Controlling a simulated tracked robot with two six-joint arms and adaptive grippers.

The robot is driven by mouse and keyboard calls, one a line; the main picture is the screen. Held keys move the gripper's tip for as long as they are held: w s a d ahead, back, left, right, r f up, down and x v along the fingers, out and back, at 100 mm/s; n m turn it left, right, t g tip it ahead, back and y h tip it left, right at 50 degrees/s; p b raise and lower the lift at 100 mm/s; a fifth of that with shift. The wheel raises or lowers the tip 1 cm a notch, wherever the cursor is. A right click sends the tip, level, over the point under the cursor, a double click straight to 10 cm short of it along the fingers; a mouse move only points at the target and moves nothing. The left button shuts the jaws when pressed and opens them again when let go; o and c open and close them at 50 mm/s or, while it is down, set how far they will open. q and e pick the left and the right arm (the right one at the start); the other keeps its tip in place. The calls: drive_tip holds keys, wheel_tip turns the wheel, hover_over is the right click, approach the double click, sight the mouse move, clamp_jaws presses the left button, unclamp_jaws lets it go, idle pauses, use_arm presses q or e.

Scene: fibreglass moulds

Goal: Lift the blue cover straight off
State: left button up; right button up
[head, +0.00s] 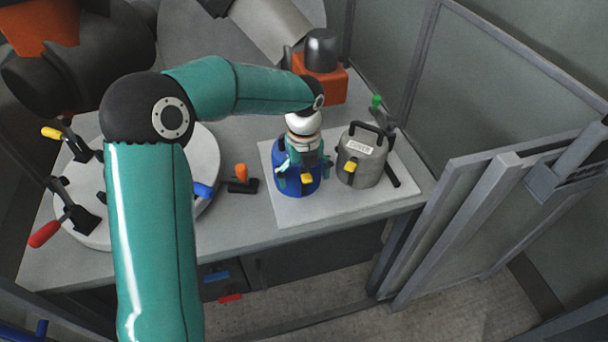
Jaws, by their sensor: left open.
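The blue cover (284,185) is a round blue body with a yellow tab on its front. It stands on a light grey board on the bench. My left gripper (304,171) is directly above it, pointing down, with its teal fingers spread open in front of and over the cover's top. The gripper hides the top of the cover and any handle there. I cannot tell whether the fingers touch it. My right gripper is not in view.
A grey lidded pot (364,166) with a black handle, a label and a yellow tab stands close to the right on the same board (290,215). An orange and black device (322,75) stands behind. A round white mould (205,155) with toggle clamps is at left. Metal frame panels (470,215) stand at right.

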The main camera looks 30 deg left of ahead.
use_arm(q)
drive_tip(key=shift+c, duration=0.2)
clamp_jaws()
idle(0.3)
drive_tip(key=shift+r, duration=0.1)
drive_tip(key=shift+r+p, duration=2.2)
drive_tip(key=shift+r, duration=0.3)
